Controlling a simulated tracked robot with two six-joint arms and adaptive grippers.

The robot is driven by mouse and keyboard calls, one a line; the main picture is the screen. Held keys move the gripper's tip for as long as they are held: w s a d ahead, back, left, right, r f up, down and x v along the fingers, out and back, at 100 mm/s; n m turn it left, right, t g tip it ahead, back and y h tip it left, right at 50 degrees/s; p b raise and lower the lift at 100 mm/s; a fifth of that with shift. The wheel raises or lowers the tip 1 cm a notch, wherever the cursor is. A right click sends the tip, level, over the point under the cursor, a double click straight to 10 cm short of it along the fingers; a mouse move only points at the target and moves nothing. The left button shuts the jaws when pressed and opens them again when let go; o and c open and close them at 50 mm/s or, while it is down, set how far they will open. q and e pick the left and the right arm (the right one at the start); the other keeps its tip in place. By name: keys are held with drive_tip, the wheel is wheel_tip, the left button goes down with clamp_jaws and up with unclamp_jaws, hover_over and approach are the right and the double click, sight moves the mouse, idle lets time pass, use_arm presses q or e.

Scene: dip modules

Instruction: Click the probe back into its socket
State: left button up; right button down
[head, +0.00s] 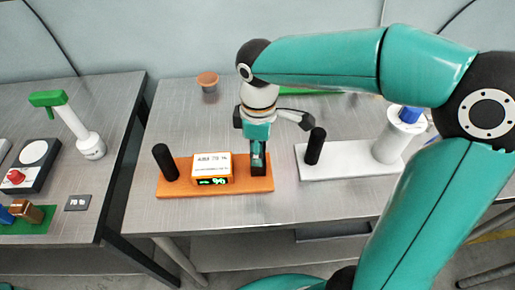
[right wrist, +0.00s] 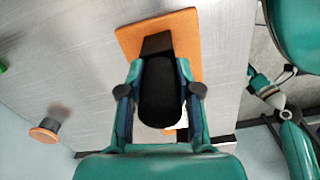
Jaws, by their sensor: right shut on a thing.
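My right gripper (head: 258,160) points down over the right end of an orange base (head: 200,190). In the right wrist view its fingers (right wrist: 160,92) are shut on a black, round-ended piece (right wrist: 159,88), which I take to be the probe. A dark block (right wrist: 157,42), likely the socket, stands on the orange base just past the piece. It shows under the fingers in the head view (head: 259,171). I cannot tell whether the piece is seated in it. My left gripper (right wrist: 268,88) shows small in the right wrist view, away from the base; its jaws are unclear.
The orange base also bears a lit display box (head: 212,168) and a black post (head: 165,162). To the right is a white base (head: 345,168) with a black post and white cylinder. A terracotta pot (head: 208,81) stands behind. The front strip of table is clear.

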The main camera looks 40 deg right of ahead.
drive_tip(key=shift+f, duration=0.1)
drive_tip(key=shift+c, duration=0.9)
unclamp_jaws()
drive_tip(key=shift+r+p, duration=4)
drive_tip(key=shift+r, duration=0.55)
